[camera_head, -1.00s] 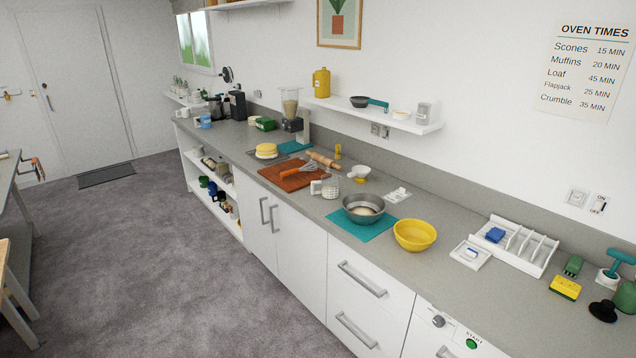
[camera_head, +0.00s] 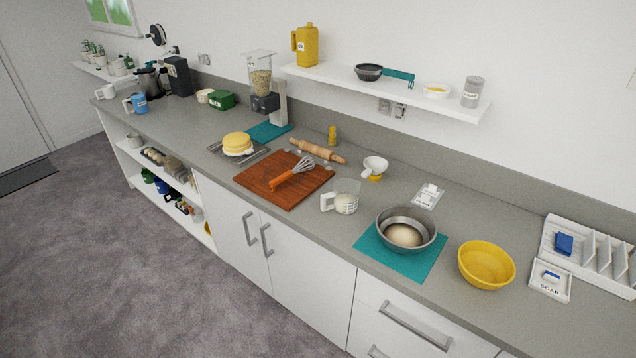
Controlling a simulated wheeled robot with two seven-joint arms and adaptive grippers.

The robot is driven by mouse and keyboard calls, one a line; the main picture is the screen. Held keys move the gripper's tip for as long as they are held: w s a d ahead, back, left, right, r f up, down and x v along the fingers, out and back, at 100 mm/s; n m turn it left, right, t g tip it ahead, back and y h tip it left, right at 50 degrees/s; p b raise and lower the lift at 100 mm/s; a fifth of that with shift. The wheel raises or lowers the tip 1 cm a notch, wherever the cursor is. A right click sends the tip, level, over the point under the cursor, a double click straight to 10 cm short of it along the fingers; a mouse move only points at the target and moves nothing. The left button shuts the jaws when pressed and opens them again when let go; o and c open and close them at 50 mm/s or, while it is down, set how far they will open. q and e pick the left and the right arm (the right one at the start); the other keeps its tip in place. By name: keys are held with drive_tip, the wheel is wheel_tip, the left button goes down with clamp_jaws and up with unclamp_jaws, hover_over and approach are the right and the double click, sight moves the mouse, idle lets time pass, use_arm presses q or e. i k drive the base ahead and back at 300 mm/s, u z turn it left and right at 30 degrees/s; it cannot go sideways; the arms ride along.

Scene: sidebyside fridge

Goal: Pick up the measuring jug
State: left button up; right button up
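The measuring jug (camera_head: 346,197) is a small clear jug with a white handle on its left side and white or pale contents low in it. It stands upright on the grey counter, between the wooden board (camera_head: 262,186) and the teal mat (camera_head: 371,247) under the metal bowl. Nothing covers it in this view. Neither of my grippers is in view.
A whisk (camera_head: 294,172) with an orange handle lies on the board, left of the jug. A metal bowl (camera_head: 421,243) holding dough and a yellow bowl (camera_head: 486,265) stand to the right. A white funnel-like item (camera_head: 375,165) and rolling pin (camera_head: 318,151) lie behind. Bare counter fronts the jug.

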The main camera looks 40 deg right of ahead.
sight(340, 199)
drive_tip(key=i, duration=0.95)
drive_tip(key=z, duration=0.25)
